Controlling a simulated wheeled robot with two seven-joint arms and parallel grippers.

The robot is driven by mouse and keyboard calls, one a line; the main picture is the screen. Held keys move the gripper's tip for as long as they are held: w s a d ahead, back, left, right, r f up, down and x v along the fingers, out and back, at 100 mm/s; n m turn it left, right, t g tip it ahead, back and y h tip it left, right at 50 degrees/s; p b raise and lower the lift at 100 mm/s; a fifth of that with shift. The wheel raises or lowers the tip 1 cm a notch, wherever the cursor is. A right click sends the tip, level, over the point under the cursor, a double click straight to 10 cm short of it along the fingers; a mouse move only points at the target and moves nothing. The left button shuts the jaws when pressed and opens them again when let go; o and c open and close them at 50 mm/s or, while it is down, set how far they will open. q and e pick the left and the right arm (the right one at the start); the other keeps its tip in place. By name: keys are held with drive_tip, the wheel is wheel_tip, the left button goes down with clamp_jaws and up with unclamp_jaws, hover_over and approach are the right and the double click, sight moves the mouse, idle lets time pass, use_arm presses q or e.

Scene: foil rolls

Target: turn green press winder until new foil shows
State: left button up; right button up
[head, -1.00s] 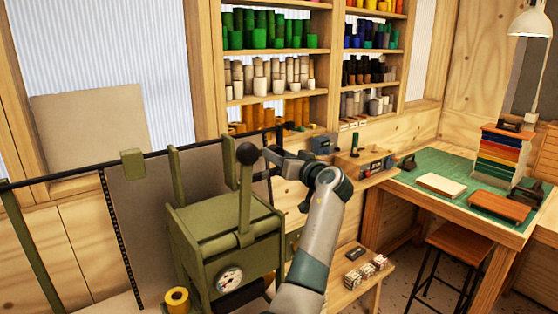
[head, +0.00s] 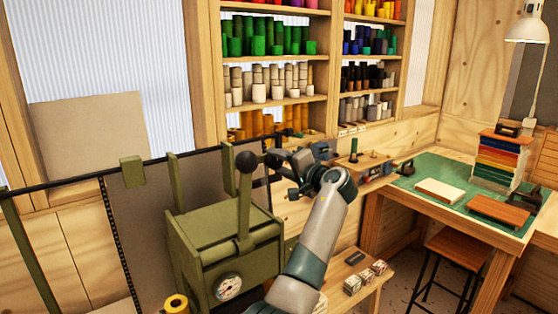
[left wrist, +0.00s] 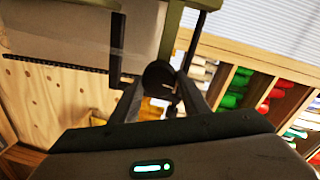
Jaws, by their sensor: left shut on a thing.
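The green press (head: 225,250) stands at lower middle in the head view, with a round gauge (head: 229,287) on its front. Its upright lever ends in a black ball (head: 246,161). My left gripper (head: 268,161) is just right of that ball and partly behind it. In the left wrist view my left gripper (left wrist: 158,92) is shut on a dark round knob (left wrist: 157,77). It looks like the winder's grip; the rest of the winder is hidden or too dark to make out. A yellow foil roll (head: 176,303) shows at the press's lower left. My right gripper is out of view.
A dark rail (head: 75,176) with green uprights runs behind the press. Shelves of coloured rolls (head: 265,40) stand at the back. At right are a bench with a green mat (head: 425,172), a stool (head: 455,250) and a low shelf with small boxes (head: 365,277).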

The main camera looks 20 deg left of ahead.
use_arm(q)
drive_tip(key=m+p, duration=0.1)
drive_tip(key=m, duration=0.3)
drive_tip(key=shift+w+p, duration=0.1)
drive_tip(key=shift+p, duration=0.3)
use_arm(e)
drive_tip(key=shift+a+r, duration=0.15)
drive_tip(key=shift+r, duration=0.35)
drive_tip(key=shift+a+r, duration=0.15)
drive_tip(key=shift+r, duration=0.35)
use_arm(q)
drive_tip(key=shift+m, duration=0.3)
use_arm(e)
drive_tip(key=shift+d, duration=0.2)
use_arm(q)
drive_tip(key=o, duration=1.1)
drive_tip(key=shift+c, duration=0.2)
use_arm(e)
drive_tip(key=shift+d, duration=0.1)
use_arm(q)
drive_tip(key=shift+f, duration=0.1)
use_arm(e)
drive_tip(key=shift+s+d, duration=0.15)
